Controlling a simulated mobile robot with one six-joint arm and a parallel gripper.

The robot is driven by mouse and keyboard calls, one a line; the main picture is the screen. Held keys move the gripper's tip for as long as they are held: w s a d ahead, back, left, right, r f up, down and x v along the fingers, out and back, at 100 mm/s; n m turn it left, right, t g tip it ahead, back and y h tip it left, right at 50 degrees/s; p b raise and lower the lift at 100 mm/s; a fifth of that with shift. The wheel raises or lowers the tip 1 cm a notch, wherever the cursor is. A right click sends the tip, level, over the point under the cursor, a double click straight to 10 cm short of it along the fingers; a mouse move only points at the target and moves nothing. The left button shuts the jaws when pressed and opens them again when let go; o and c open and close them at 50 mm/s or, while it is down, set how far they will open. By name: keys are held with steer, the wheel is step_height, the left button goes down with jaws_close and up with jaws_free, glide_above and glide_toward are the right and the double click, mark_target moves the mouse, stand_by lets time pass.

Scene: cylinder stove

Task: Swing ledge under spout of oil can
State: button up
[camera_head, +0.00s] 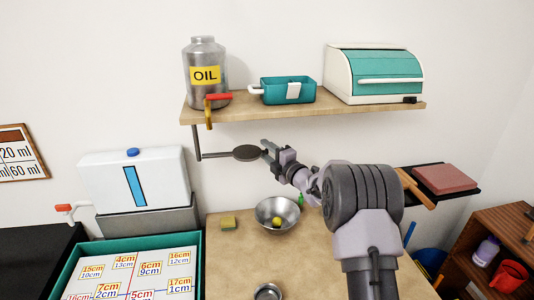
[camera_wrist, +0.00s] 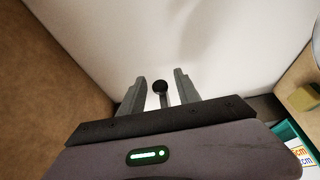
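The oil can (camera_head: 205,75), a grey metal can with a yellow label, stands at the left end of the shelf. Its yellow spout (camera_head: 208,117) with a red handle hangs over the shelf's front edge. The ledge (camera_head: 246,153) is a dark round plate on a thin arm from a post under the shelf. It lies to the right of the spout and lower. My gripper (camera_head: 266,149) is right beside the plate's right edge; contact is unclear. In the wrist view its fingers (camera_wrist: 160,90) are apart. A dark round shape on a pale stem shows between them; I cannot tell what it is.
The shelf (camera_head: 330,111) above also holds a teal box (camera_head: 288,91) and a bread box (camera_head: 372,75). Below are a metal bowl (camera_head: 263,213), a yellow sponge (camera_head: 228,223) and a white tank (camera_head: 135,180) at left. The wall is close behind the ledge.

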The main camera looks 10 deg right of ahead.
jaws_close()
stand_by(1.4)
